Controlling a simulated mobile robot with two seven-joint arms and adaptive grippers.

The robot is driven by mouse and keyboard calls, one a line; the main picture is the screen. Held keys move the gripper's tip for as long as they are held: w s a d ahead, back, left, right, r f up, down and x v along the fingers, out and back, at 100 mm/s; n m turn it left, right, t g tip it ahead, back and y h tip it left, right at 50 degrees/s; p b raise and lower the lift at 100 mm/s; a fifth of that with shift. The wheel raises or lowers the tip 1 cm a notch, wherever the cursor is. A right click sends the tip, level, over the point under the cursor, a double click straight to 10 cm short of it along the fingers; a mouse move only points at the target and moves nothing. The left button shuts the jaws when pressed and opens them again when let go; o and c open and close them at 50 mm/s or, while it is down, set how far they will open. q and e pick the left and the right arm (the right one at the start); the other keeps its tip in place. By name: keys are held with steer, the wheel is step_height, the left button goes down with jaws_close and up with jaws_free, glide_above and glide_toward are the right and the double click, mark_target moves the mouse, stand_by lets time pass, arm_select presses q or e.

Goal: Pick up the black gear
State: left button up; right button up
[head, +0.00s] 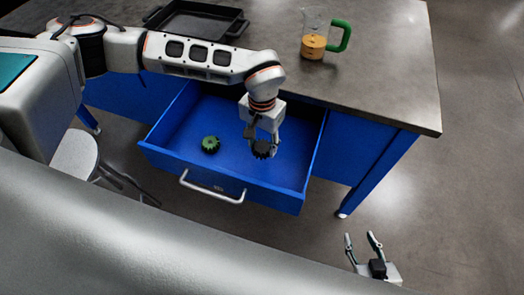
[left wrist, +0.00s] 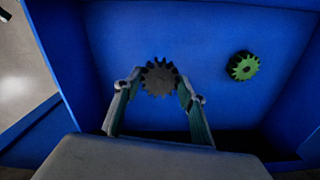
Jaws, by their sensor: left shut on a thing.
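The black gear (head: 261,150) is in the open blue drawer (head: 163,153), right of its middle. My left gripper (head: 263,143) reaches down into the drawer and is shut on the black gear. In the left wrist view the black gear (left wrist: 158,78) sits between the tips of the left gripper (left wrist: 157,85). I cannot tell whether the gear still touches the drawer floor. My right gripper (head: 363,248) is at the lower right of the head view, away from the drawer, with its fingers apart and nothing between them.
A green gear (head: 211,144) lies in the drawer left of the black one; it also shows in the left wrist view (left wrist: 243,66). The drawer walls surround my left gripper. On the tabletop are a black tray (head: 196,19) and a green-handled container (head: 314,44).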

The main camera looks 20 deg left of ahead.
mark_target(262, 146)
arm_select(q)
step_height(262, 146, up, 14)
steer(key=shift+f, duration=0.15)
